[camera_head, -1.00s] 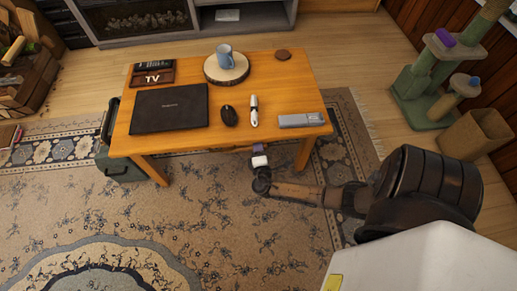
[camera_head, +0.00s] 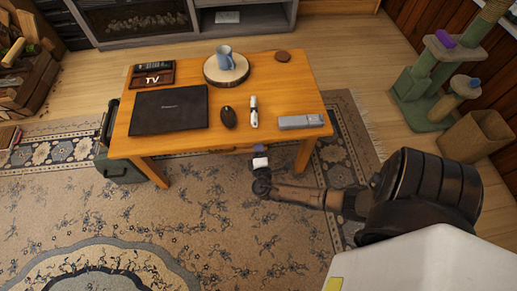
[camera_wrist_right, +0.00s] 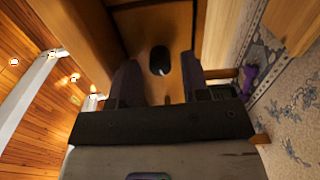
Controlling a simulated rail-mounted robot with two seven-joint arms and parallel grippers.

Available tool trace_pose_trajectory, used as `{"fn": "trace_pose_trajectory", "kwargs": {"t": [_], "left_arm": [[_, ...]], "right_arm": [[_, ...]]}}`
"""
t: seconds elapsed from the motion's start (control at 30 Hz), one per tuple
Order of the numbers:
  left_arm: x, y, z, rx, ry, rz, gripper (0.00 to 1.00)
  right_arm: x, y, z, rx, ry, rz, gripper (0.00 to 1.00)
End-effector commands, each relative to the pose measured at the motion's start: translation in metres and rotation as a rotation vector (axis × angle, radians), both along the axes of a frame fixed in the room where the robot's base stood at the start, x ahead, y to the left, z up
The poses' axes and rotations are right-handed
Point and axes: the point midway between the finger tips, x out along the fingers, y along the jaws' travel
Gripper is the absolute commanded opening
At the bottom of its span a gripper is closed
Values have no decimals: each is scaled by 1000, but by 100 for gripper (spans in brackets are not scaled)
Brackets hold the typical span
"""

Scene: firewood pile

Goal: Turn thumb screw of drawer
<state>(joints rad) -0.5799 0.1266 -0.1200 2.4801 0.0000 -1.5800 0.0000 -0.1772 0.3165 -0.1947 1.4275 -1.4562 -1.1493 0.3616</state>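The wooden table (camera_head: 290,95) stands ahead in the head view, its front edge facing me. My right gripper (camera_head: 260,160) is at that front edge, low and right of its middle; the table top partly hides its tips. In the right wrist view my right gripper (camera_wrist_right: 160,82) has its two dark fingers spread apart. A small black rounded knob (camera_wrist_right: 160,60), seemingly the thumb screw, sits on an orange-brown wooden panel between and beyond the fingers. I see no contact with it. The knob does not show in the head view. My left gripper is not in view.
A black laptop (camera_head: 169,110), a mouse (camera_head: 228,117), a mug (camera_head: 225,57) on a wood slice and a grey case (camera_head: 301,122) lie on the table. A green box (camera_head: 122,170) stands under its left side. The patterned rug in front is clear.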

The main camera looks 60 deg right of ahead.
Motion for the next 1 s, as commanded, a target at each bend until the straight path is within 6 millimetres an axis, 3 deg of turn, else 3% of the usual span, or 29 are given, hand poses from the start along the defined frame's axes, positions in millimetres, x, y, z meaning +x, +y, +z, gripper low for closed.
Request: {"fn": "trace_pose_trajectory", "kwargs": {"t": [0.43, 1.0], "left_arm": [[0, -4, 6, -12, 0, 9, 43], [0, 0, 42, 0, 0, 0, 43]], "right_arm": [[-6, 10, 1, 1, 2, 0, 48], [-64, 94, 2, 2, 1, 0, 48]]}}
